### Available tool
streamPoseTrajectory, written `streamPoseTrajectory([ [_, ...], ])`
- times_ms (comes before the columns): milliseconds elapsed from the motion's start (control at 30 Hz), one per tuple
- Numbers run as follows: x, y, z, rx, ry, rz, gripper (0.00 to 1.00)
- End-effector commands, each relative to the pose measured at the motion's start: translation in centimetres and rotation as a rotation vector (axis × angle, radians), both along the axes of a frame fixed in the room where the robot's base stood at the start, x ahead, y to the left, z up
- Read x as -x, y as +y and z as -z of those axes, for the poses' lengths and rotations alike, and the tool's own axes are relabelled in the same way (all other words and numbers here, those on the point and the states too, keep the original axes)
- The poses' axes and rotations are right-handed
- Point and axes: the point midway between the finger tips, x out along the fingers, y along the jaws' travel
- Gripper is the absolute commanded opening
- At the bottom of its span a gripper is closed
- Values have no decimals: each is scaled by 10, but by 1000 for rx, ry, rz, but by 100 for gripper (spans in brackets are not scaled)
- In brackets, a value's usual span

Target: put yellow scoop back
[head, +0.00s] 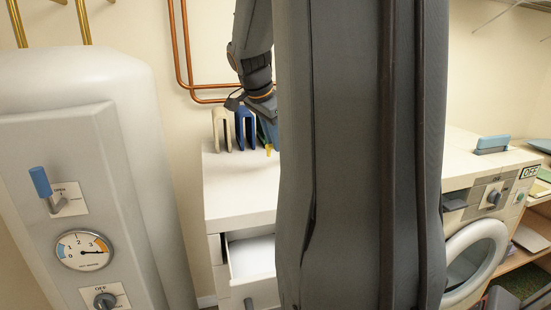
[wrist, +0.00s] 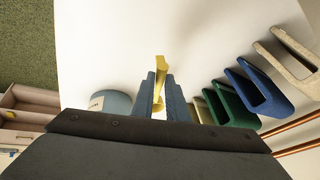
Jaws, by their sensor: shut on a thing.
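My gripper (wrist: 160,88) is shut on the yellow scoop (wrist: 160,68), whose pale yellow length sticks out between the two blue-grey fingers. It is above the white cabinet top (head: 238,190). A row of slotted holders stands on that top by the wall: cream (wrist: 290,55), blue (wrist: 250,88), green (wrist: 228,106) and a pale yellow one (wrist: 203,110), partly hidden behind my gripper. In the head view the cream (head: 222,130) and blue (head: 245,128) holders show; my arm hides most of the gripper, and a bit of yellow (head: 269,150) shows below it.
A blue-grey round canister (wrist: 110,104) stands left of the fingers in the wrist view. The cabinet has an open drawer (head: 250,257). A white boiler (head: 80,130) stands left, a washing machine (head: 485,215) right. Copper pipes (head: 182,60) run along the wall.

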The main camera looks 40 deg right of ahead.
Motion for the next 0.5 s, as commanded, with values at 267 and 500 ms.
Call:
streamPoseTrajectory([
  [267,0,0,25,0,1,0,0],
  [500,2,-1,54,-2,2,2,0],
])
